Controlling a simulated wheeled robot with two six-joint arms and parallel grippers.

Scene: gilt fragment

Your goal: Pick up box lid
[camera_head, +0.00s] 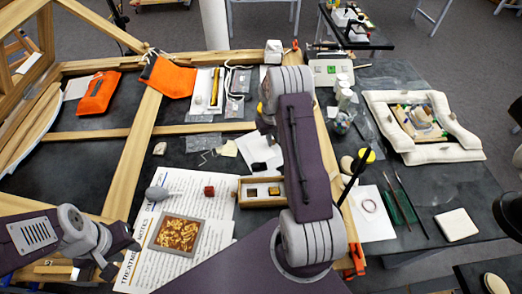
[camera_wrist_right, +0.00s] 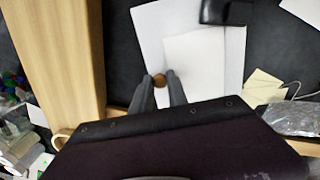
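In the right wrist view a small round brown knob (camera_wrist_right: 159,80) sits between my right gripper's (camera_wrist_right: 160,86) two fingertips, which close narrowly around it. White sheets (camera_wrist_right: 205,60) lie behind and below it; I cannot make out a lid's outline under the knob. In the head view an open wooden box (camera_head: 246,202) holds small dark and gold pieces, with no lid on it. My right arm covers my right gripper there. My left gripper (camera_head: 94,268) is low at the left, partly hidden, away from the box; its opening is unclear.
A wooden beam (camera_wrist_right: 60,50) runs close beside my right gripper. A black object (camera_wrist_right: 226,11) stands on the white sheets. Jars and cups (camera_head: 343,100) stand beyond the beam.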

